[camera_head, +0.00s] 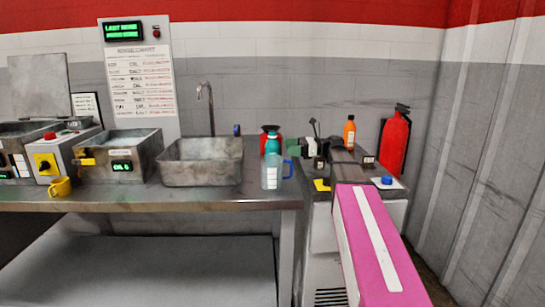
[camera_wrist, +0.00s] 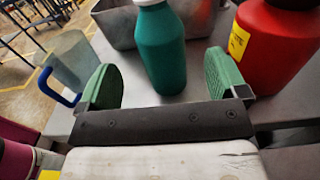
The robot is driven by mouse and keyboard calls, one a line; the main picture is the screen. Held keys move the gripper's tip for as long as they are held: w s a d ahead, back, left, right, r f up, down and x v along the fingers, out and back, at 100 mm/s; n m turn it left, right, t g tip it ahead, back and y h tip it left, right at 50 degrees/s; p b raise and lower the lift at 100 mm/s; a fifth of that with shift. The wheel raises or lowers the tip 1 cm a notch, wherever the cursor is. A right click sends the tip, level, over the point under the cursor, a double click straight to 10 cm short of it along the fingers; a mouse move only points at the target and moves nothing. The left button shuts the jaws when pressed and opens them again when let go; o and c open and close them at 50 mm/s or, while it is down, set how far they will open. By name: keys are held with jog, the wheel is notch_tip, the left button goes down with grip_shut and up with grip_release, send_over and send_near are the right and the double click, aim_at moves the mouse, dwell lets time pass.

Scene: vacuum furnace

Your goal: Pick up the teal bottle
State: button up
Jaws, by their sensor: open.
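The teal bottle (camera_head: 272,143) stands upright on the metal counter in the head view. Its lower part is hidden behind a clear jug with a blue handle. In the wrist view the teal bottle (camera_wrist: 161,48) lies straight ahead, in line with the gap between the fingers; its top is cut off by the frame edge. My gripper (camera_wrist: 166,79) is open, with green pads left and right of the bottle's line. Nothing is held. The bottle's base is just beyond the dark palm edge; I cannot tell whether either pad touches it.
The clear jug (camera_wrist: 72,62) stands close to the left finger. A red bottle with a yellow label (camera_wrist: 275,48) stands close to the right finger. A metal sink basin (camera_head: 200,163) is beside the bottle. An orange bottle (camera_head: 349,132) and red fire extinguisher (camera_head: 394,145) are further right.

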aim_at(273, 150)
jog(key=shift+f, duration=0.6)
jog(key=shift+a, duration=3.75)
jog(key=shift+c, duration=0.3)
jog(key=c, duration=1)
